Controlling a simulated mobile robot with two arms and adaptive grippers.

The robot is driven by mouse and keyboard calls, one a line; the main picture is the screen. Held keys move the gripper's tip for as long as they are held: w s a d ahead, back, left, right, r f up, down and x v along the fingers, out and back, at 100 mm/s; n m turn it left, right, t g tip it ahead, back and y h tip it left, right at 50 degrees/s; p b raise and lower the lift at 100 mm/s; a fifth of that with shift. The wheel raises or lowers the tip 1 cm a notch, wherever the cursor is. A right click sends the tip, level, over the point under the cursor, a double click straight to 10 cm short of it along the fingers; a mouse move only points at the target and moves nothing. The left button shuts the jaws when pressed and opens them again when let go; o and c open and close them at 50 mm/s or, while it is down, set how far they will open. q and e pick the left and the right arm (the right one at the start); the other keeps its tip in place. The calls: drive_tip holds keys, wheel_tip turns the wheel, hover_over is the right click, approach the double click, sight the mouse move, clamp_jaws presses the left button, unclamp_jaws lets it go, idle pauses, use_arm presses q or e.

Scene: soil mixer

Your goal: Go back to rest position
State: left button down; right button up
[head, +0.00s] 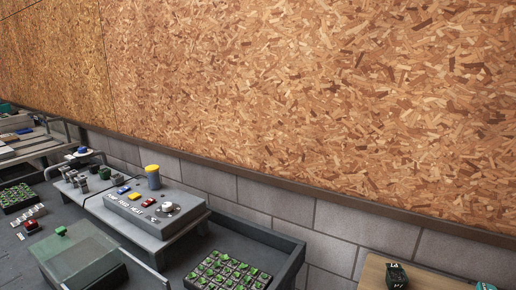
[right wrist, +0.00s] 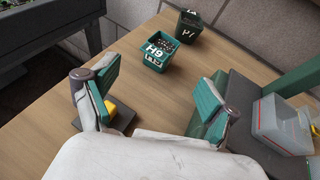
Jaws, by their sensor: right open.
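My right gripper (right wrist: 150,98) shows in the right wrist view, with its two green-padded fingers spread wide apart and nothing between them. It is over a wooden table (right wrist: 115,68). A green pot marked H9 (right wrist: 157,55) stands on the table beyond the fingertips, apart from them. A darker pot (right wrist: 188,27) with white marking stands behind it. My left gripper shows in neither view. Neither gripper shows in the head view.
In the head view a grey control box (head: 155,212) with coloured buttons stands beside a seedling tray (head: 228,272). A wooden table (head: 372,275) with a dark pot (head: 396,275) is at lower right. A translucent container (right wrist: 282,125) is right of my right gripper. A chipboard wall (head: 300,90) fills the back.

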drive_tip(key=shift+s+a+r+m, duration=0.1)
drive_tip(key=shift+s+a+m, duration=0.6)
drive_tip(key=shift+s+m, duration=0.15)
drive_tip(key=shift+s+a+f+m+g, duration=0.1)
drive_tip(key=shift+s+f+m+g, duration=0.1)
drive_tip(key=shift+f+m+g, duration=0.55)
drive_tip(key=shift+s+a+f+m+t+h, duration=0.1)
drive_tip(key=shift+s+a+m+t+h, duration=0.15)
drive_tip(key=shift+m, duration=0.55)
drive_tip(key=s+a+m+g, duration=0.1)
drive_tip(key=s+a+m, duration=0.1)
drive_tip(key=s+m, duration=0.1)
drive_tip(key=s+a+f+m+g, duration=0.1)
drive_tip(key=s+a+m, duration=0.1)
drive_tip(key=m, duration=0.4)
drive_tip(key=s+a+f+m+g, duration=0.1)
drive_tip(key=s+a+m+g, duration=0.1)
drive_tip(key=s+m, duration=0.2)
drive_tip(key=shift+s+f, duration=0.25)
drive_tip(key=s+a+m+g+y, duration=0.3)
drive_tip(key=s+a+m+g, duration=0.35)
drive_tip(key=s+m, duration=0.7)
wheel_tip(320, 180, down, 23)
drive_tip(key=a, duration=0.1)
drive_tip(key=s+d+f, duration=0.2)
drive_tip(key=s+f, duration=1.3)
drive_tip(key=f, duration=0.3)
drive_tip(key=shift+s+d, duration=0.25)
drive_tip(key=shift+d, duration=0.15)
drive_tip(key=shift+m+g+h, duration=0.25)
